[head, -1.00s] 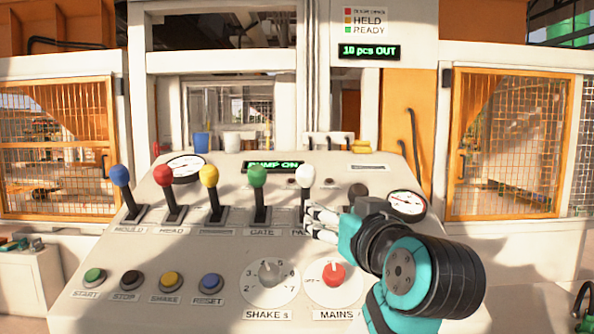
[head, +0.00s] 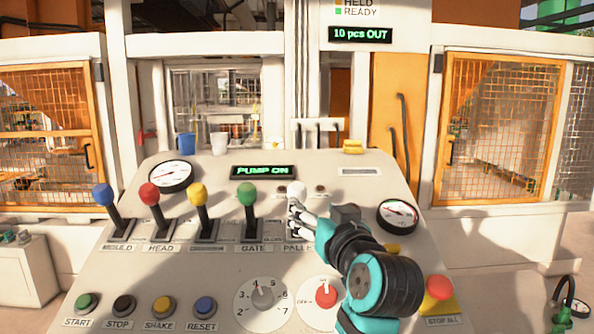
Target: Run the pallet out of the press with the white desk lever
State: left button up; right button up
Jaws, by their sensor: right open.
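The white-knobbed lever (head: 296,190) stands on the sloping desk above the label that reads PALLE, its end hidden. Its knob is level with the green one beside it. My right gripper (head: 297,213) is open, its pale fingers just below the white knob and in front of the stem. The fingers hide most of the stem and slot, so I cannot tell whether they touch it. My left gripper is not in view. The press (head: 215,90) is behind the desk; I cannot make out a pallet in it.
Green (head: 247,194), yellow (head: 198,194), red (head: 149,194) and blue (head: 103,195) levers stand to the left. A pump display (head: 263,171) reads PUMP ON; an upper display (head: 360,34) reads 10 pcs OUT. A red stop button (head: 439,288) is at the lower right.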

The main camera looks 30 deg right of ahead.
aim_at(300, 196)
jog(key=p+x, duration=0.1)
jog(key=x, duration=0.9)
jog(key=shift+w+d, duration=0.15)
jog(key=shift+w, duration=0.2)
jog(key=shift+w+d+p, duration=0.15)
jog(key=shift+w+p, duration=0.15)
jog(key=shift+w, duration=0.2)
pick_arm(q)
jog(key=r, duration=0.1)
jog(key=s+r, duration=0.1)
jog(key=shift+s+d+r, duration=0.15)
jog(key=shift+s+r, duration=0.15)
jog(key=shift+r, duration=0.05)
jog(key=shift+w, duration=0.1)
pick_arm(e)
jog(key=shift+c, duration=0.8)
grip_shut()
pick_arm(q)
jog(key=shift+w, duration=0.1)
pick_arm(e)
jog(key=shift+f, duration=0.1)
jog(key=shift+w, duration=0.15)
